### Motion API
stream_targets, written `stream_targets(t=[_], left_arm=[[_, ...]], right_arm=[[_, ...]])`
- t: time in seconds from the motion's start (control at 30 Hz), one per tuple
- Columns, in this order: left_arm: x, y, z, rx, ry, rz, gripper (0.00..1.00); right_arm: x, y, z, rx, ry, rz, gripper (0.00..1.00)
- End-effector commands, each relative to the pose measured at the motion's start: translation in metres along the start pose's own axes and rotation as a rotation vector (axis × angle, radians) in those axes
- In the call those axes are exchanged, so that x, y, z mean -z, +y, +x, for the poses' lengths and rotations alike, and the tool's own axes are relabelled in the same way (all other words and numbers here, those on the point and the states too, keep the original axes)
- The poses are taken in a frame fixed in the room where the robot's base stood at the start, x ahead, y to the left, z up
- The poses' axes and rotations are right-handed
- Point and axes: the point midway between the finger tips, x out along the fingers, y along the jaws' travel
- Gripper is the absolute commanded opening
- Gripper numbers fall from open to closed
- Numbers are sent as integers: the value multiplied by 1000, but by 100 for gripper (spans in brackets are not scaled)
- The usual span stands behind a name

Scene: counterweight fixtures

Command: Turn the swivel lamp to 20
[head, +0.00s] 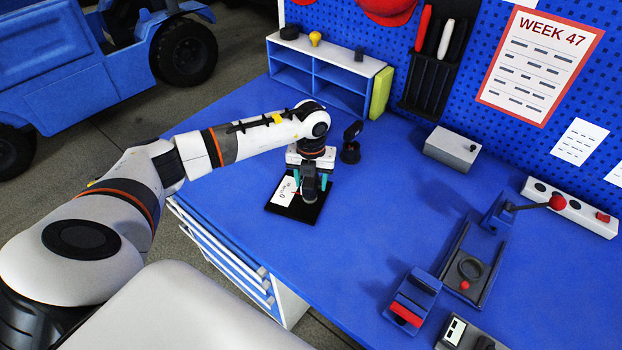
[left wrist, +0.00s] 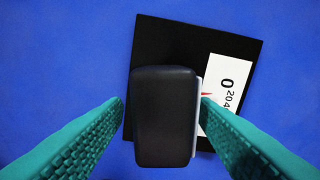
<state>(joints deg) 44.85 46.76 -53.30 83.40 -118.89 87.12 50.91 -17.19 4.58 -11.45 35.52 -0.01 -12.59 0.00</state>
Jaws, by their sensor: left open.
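The swivel lamp has a rounded black head (left wrist: 164,125) over a flat black base plate (left wrist: 180,35). A white scale card (left wrist: 225,75) with 0, 20 and a partly cut-off 40 lies right of the head in the left wrist view. A red pointer tip (left wrist: 206,96) shows near the 0 and 20; its exact reading is unclear. In the head view the plate (head: 312,214) and card (head: 284,191) lie under my left gripper (head: 310,185). That gripper is open, its teal fingers on either side of the lamp head, with small gaps visible. My right gripper is out of view.
A small black lamp-like object (head: 351,145) stands just behind my left gripper. A blue shelf unit (head: 330,72) and a grey box (head: 451,149) stand farther back. A red-knobbed lever fixture (head: 497,214) and a red-handled block (head: 411,301) are at right. The blue table between is clear.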

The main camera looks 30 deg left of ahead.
Motion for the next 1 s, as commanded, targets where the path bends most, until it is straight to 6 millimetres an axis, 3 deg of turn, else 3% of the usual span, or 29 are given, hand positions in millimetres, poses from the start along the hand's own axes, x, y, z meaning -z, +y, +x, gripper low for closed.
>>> stream_targets(t=[0.23,0.5,0.7,1.0], left_arm=[[1,0,-20,-2,3,1,53],[1,1,-77,-2,5,1,53],[1,1,-108,-1,3,1,53],[0,1,-120,0,0,1,53]], right_arm=[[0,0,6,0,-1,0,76],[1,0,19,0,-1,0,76],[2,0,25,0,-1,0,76],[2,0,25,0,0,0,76]])
